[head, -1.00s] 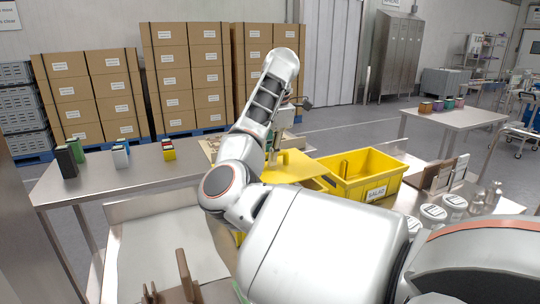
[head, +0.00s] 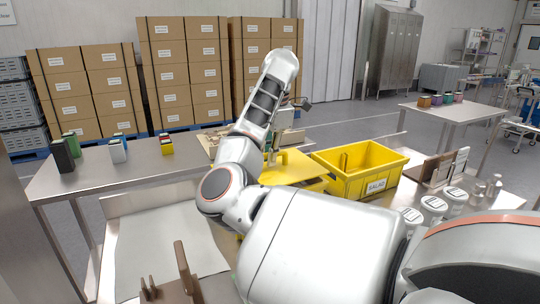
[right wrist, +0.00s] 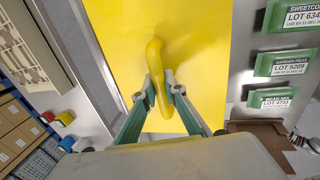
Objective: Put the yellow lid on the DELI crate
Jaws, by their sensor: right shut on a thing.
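My right gripper (head: 276,152) is shut on the upright handle of the yellow lid (head: 292,169), mostly hidden behind my arm in the head view. The right wrist view shows both fingers (right wrist: 160,92) around the yellow handle (right wrist: 155,72), with the flat lid (right wrist: 200,60) below. A yellow edge (head: 318,185) shows just under the lid, apparently another crate; no DELI label is visible. I cannot tell whether the lid touches it. An open yellow crate (head: 392,177) with a label that seems to read SALAD stands right of the lid. My left gripper is not in view.
Several white-lidded jars (head: 433,204) and a brown rack (head: 436,168) stand at right. Green packets (right wrist: 285,62) lie beside the lid in the right wrist view. A steel table (head: 105,176) holds small coloured boxes at left. A brown holder (head: 183,272) is at the front.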

